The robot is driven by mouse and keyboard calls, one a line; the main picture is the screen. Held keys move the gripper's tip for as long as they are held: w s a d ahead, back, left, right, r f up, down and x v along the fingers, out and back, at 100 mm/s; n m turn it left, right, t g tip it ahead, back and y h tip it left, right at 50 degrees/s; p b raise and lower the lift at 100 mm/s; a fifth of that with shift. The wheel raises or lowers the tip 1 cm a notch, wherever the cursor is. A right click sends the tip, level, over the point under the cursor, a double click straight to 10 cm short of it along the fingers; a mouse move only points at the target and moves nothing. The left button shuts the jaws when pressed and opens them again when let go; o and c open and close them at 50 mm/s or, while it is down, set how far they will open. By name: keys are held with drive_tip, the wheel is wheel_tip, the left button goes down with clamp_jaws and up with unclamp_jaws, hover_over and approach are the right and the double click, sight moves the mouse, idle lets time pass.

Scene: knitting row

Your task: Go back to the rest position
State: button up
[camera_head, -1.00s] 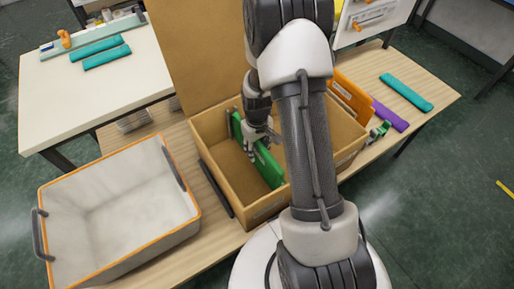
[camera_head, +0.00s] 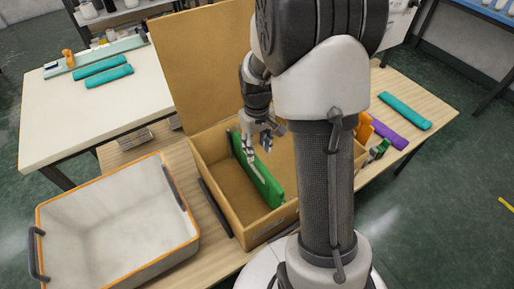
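My gripper (camera_head: 259,148) is in the camera_head view, pointing down over the open cardboard box (camera_head: 218,176). Its fingers look spread apart, with nothing held between them. A flat green piece (camera_head: 264,182) stands on edge inside the box, just below and behind the fingers in the picture. My arm runs up the middle of the view and hides the right part of the box.
A white bin with an orange rim (camera_head: 98,183) stands left of the box on the wooden table (camera_head: 436,108). Teal pieces lie on the white table (camera_head: 60,110) and at right (camera_head: 404,110), near a purple piece (camera_head: 386,131). The box's raised flap (camera_head: 205,60) stands behind it.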

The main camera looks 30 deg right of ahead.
idle(0.4)
drive_tip(key=s+a+r+t, duration=0.1)
drive_tip(key=s+a+r, duration=0.3)
drive_tip(key=r, duration=0.4)
drive_tip(key=s+a+r+t, duration=0.1)
drive_tip(key=s+a+r, duration=0.3)
drive_tip(key=r, duration=0.3)
drive_tip(key=s+a+r+t, duration=0.1)
drive_tip(key=s+a+r, duration=0.1)
drive_tip(key=s, duration=0.4)
drive_tip(key=s+a+r+t, duration=0.1)
drive_tip(key=s+a+r, duration=0.1)
drive_tip(key=s, duration=0.3)
drive_tip(key=shift+s+a+r+t, duration=0.2)
drive_tip(key=shift+s+r+t, duration=0.15)
drive_tip(key=shift+r, duration=0.2)
drive_tip(key=shift+c, duration=0.6)
